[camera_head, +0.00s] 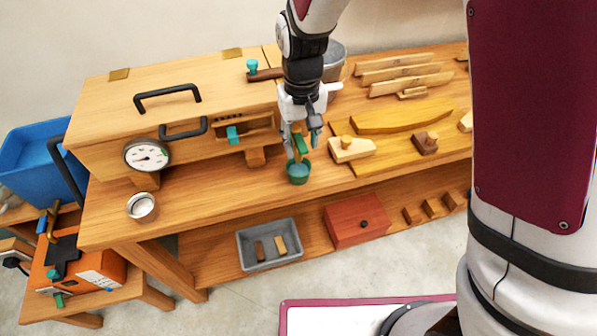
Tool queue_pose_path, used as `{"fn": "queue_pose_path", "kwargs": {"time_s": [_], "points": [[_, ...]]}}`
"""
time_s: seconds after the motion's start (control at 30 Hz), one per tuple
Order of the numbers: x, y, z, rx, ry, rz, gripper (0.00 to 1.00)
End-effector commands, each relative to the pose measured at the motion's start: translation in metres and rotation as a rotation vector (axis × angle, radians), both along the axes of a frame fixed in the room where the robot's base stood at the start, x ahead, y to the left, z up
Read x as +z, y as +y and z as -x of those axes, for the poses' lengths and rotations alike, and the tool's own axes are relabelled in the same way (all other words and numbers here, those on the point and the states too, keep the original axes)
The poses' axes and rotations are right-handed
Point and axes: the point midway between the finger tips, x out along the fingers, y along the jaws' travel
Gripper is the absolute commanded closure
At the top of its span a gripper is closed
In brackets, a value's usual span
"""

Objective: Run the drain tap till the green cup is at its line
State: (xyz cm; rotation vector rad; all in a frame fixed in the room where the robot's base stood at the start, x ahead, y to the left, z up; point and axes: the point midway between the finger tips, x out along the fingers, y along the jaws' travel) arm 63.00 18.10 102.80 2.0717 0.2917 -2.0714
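The green cup (298,174) stands upright near the front edge of the wooden bench, right of the box's foot. Its inside looks bluish, but I cannot make out a line or the exact level. My gripper (301,150) points down just above and behind the cup. A green handle-like part (299,143), perhaps the drain tap's lever, shows between its fingers. The fingers look apart, with a grey finger at the right; I cannot tell whether they touch the green part. The tap's spout and body are hidden by my gripper.
The long wooden box (190,90) with black handles and a gauge (147,155) fills the bench's left. A metal cup (142,207) stands at the front left. A cream-coloured wooden block (351,150) and curved yellow board (405,117) lie right of my gripper. A grey tray (269,245) sits below.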

Motion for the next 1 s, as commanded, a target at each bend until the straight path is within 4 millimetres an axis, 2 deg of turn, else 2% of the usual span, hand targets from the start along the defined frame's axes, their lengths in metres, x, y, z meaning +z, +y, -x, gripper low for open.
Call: {"fn": "queue_pose_path", "kwargs": {"time_s": [0.03, 0.2, 0.47, 0.8, 1.0], "points": [[0.0, 0.0, 0.0, 0.0, 0.0, 0.0, 0.62], [0.0, 0.0, 0.0, 0.0, 0.0, 0.0, 1.0], [0.0, -0.001, -0.001, 0.03, 0.0, 0.0, 1.0], [-0.001, -0.012, -0.007, 0.283, -0.002, -0.001, 1.0], [0.0, -0.014, -0.008, 0.352, -0.002, -0.001, 1.0]]}}
